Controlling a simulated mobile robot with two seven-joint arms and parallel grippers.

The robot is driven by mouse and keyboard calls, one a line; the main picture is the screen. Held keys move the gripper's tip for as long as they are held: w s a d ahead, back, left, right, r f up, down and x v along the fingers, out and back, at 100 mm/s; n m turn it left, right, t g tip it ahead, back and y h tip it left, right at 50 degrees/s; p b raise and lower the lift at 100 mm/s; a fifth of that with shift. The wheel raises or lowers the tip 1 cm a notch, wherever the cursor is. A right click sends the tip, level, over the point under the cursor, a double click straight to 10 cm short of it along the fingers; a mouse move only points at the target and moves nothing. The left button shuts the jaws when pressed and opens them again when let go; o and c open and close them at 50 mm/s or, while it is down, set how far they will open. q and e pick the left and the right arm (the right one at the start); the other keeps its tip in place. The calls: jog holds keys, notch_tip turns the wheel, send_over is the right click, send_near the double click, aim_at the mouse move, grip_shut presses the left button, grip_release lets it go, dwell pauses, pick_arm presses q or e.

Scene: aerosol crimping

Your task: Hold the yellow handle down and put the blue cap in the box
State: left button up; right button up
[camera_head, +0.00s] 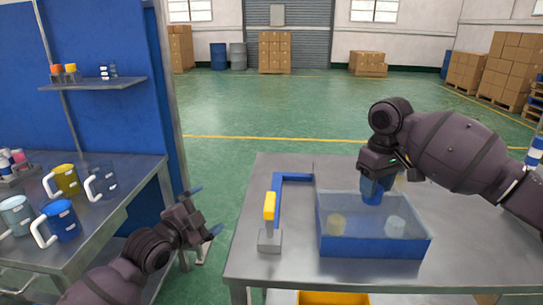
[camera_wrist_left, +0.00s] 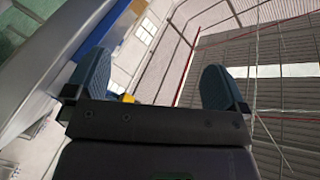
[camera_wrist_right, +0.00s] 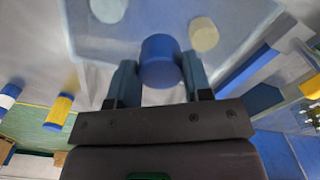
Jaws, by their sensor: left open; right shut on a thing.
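The yellow handle (camera_head: 270,205) stands upright on a grey base (camera_head: 270,241) at the left of the right-hand table, beside a blue bracket (camera_head: 290,177). The blue cap (camera_head: 372,190) is held by my right gripper (camera_head: 378,173) above the box (camera_head: 372,246), which has clear walls and a blue lower front. In the right wrist view the cap (camera_wrist_right: 160,60) sits between the two fingers, over the box. A yellowish cap (camera_head: 336,224) and a pale cap (camera_head: 395,226) lie inside the box. My left gripper (camera_head: 207,213) is open and empty, left of the table and away from the handle.
A bench (camera_head: 125,195) at left carries several mugs, including a blue mug (camera_head: 60,222). A shelf (camera_head: 95,84) with small items hangs on the blue panel above.

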pick_arm(q)
jog(key=w+d+r+m+g+h, duration=0.4)
jog(key=d+r+m, duration=0.3)
jog(key=d+r, duration=0.6)
jog(key=s+d+r+m+g+y, duration=0.1)
jog(key=s+d+m+g+y, duration=0.15)
jog(key=d, duration=0.25)
jog(key=s+d+r+m+g+y, duration=0.1)
jog(key=d+m+g, duration=0.1)
jog(key=d+m, duration=0.3)
jog(key=s+a+r+g+y, duration=0.1)
jog(key=s+a+g+y, duration=0.1)
jog(key=a+y, duration=0.5)
jog(key=shift+s+r+y, duration=0.3)
jog(key=shift+s+y, duration=0.35)
jog(key=shift+y, duration=0.6)
jog(key=shift+m, duration=0.25)
jog(key=shift+c, duration=0.2)
